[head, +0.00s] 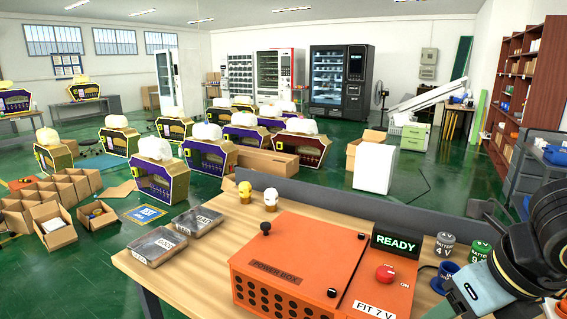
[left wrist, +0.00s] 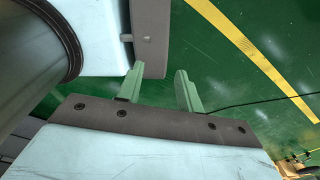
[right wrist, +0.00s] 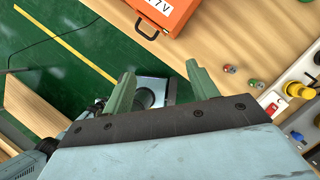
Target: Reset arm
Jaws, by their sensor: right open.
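My left gripper (left wrist: 160,72) shows in the left wrist view with its two green fingers apart and nothing between them, over the green floor. My left arm is not in the head view. My right gripper (right wrist: 160,70) is open in the right wrist view, above the table's edge region, with no object held between the fingers. A grey and light-blue part of my right arm (head: 540,245) fills the right edge of the head view. The orange power box (head: 300,262) sits on the wooden table, with a display (head: 396,243) reading READY.
Labelled batteries (head: 445,243) and a blue holder (head: 443,278) stand right of the box. A grey divider (head: 350,205) runs along the table's back edge.

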